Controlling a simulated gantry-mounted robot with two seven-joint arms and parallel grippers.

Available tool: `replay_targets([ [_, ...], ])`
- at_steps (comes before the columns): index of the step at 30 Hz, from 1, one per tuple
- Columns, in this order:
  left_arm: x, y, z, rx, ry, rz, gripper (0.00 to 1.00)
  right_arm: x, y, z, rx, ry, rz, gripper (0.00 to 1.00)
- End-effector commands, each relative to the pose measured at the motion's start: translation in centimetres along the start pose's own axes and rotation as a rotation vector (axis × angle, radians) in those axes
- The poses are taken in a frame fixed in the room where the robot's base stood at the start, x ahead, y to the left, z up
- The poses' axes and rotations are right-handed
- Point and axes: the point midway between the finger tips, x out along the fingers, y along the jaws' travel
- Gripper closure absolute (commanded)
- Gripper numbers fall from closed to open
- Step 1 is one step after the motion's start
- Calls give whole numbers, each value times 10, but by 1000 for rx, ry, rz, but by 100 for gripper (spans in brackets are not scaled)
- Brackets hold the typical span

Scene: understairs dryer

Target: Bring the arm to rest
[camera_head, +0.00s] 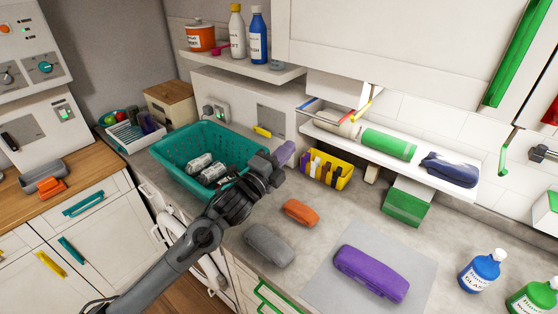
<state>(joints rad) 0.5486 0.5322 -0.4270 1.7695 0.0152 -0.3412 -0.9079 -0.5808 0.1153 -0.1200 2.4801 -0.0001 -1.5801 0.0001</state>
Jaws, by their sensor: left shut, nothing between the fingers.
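My left arm comes in from the lower left and reaches over the grey counter. Its dark left gripper (274,162) is at the right rim of the teal basket (178,152), above the counter, and is shut with nothing held. A small mauve shape (285,153) shows just past the gripper's tip; I cannot tell whether they touch. The arm hides part of the basket's front right side. My right gripper is not in view.
Grey dark bundles (207,168) lie in the basket. On the counter are a grey case (269,245), an orange case (300,212), a purple case (371,273) on a grey mat (325,290), and a yellow bin (328,170). A white shelf (400,164) overhangs behind. Bottles (481,270) stand right.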

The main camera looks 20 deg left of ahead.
Motion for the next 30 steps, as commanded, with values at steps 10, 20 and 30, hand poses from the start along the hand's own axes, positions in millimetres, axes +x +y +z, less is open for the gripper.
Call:
replay_targets([
  [10,-27,5,-1,-17,-5,13,100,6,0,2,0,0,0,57],
  [20,-104,116,-33,-417,-173,317,100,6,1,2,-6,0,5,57],
  [30,-302,234,-75,-1019,-703,792,100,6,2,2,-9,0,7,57],
])
